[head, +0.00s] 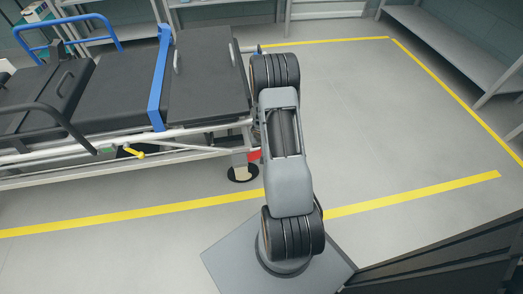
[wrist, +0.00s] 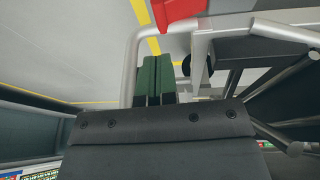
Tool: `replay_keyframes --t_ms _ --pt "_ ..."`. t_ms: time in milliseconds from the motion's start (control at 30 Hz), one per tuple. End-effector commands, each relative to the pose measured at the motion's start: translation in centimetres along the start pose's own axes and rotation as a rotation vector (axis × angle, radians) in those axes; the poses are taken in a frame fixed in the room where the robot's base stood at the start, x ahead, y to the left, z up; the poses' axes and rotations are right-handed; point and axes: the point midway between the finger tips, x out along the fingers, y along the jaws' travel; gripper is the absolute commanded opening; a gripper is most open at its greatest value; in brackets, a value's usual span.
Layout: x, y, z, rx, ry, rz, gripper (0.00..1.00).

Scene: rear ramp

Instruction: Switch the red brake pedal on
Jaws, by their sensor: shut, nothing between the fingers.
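The red brake pedal (head: 254,155) shows low at the near right end of the stretcher, just above a caster, partly covered by my arm. In the wrist view the red pedal (wrist: 179,12) is at the top edge, cut off by the frame. My gripper (wrist: 153,62) shows there with its two dark green fingers side by side and shut, with nothing between them. The pedal appears beyond the fingertips and slightly right, with a visible gap in the picture. In the head view my gripper is hidden behind my arm.
The stretcher (head: 207,85) with a black mattress, blue strap (head: 160,80) and pale metal frame fills the left. A yellow lever (head: 133,152) sits on its near side. Grey shelves (head: 455,50) stand at the right. The floor between yellow lines is clear right of my arm.

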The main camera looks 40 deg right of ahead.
Motion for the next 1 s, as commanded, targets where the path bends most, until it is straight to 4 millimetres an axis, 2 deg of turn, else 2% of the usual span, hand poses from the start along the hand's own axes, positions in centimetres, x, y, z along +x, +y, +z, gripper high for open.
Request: replay_keyframes --t_ms 167,500,700,1000 --pt "0.9 0.0 0.1 -0.002 -0.002 0.0 0.0" --pt "6.2 -0.2 0.1 -0.005 -0.002 -0.001 0.0" --pt "8.6 -0.2 0.1 -0.005 -0.001 -0.001 0.0" --pt "10.0 -0.2 0.0 -0.005 0.0 -0.001 0.0"
